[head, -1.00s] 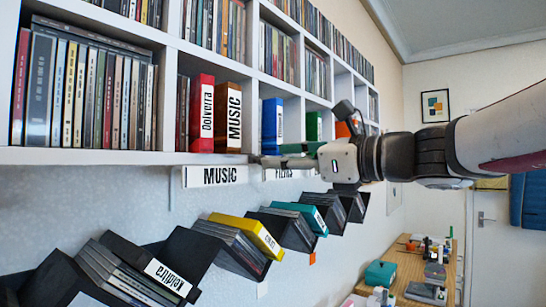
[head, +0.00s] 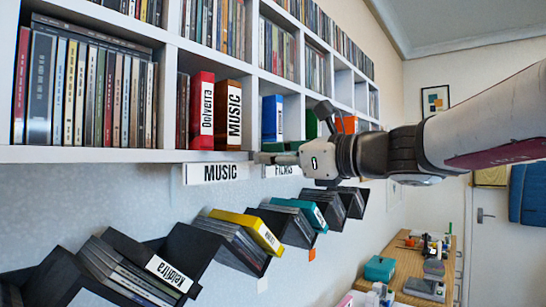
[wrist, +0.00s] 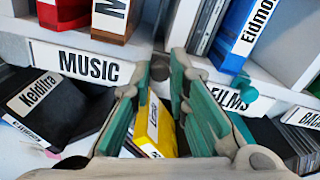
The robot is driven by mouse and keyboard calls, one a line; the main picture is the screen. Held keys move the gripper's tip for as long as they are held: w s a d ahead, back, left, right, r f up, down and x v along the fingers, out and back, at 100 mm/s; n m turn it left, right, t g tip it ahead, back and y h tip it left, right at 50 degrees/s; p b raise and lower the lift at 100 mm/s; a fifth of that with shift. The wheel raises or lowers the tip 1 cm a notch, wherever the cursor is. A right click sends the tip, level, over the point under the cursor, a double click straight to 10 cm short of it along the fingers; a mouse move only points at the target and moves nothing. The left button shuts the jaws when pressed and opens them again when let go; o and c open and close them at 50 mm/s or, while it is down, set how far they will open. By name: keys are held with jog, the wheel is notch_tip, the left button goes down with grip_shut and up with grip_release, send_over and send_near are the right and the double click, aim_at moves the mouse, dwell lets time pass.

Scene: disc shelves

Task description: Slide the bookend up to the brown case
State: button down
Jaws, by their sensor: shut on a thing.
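The brown case (head: 234,115), labelled MUSIC, stands upright on the white shelf, right of a red case. Its lower part shows at the top of the wrist view (wrist: 116,22). My gripper (head: 260,157) is at the shelf's front edge, right of and below the brown case. Its teal fingers (wrist: 161,68) are drawn together on a small grey piece, apparently the bookend (wrist: 161,70). Most of the bookend is hidden by the fingers, and its contact with the brown case cannot be made out.
A white divider separates the brown case's compartment from one with a blue case (head: 272,118). A MUSIC sign (head: 217,173) and a FILMS sign (head: 283,170) hang under the shelf edge. Black sloped racks with discs and a yellow case (head: 247,230) are below.

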jog(key=s+a, duration=0.2)
jog(key=s, duration=0.1)
jog(key=shift+s+a, duration=0.3)
jog(key=shift+a, duration=0.1)
jog(key=c, duration=1.5)
grip_release()
jog(key=shift+c, duration=0.2)
jog(key=v, duration=1.2)
